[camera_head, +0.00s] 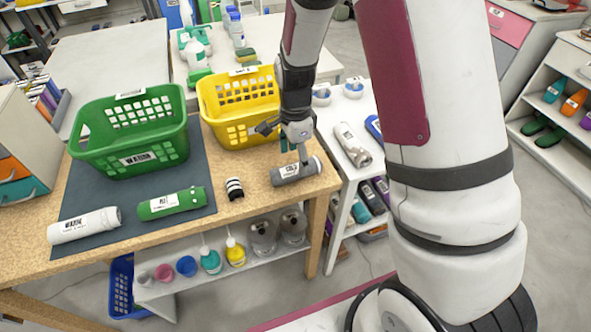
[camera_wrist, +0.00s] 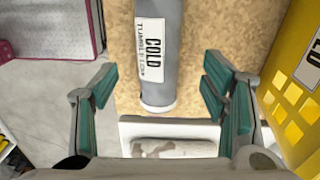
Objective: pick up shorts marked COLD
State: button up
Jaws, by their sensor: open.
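A grey rolled bundle marked COLD (camera_head: 290,174) lies on the wooden table near its right end. I cannot tell from its shape that it is shorts. In the wrist view the bundle (camera_wrist: 159,85) runs up and down, with its white label reading COLD and smaller text below. My gripper (camera_head: 286,145) is just above the bundle in the head view and partly hides it.
A yellow basket (camera_head: 240,107) stands close behind my gripper. A green basket (camera_head: 135,130), a green roll (camera_head: 172,203) and a white roll (camera_head: 85,226) are on the dark mat. A black-and-white striped item (camera_head: 234,188) lies left of the bundle. A white shelf with a patterned roll (camera_head: 352,145) adjoins right.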

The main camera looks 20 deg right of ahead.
aim_at(295, 165)
jog(key=shift+f, duration=1.85)
jog(key=c, duration=1.3)
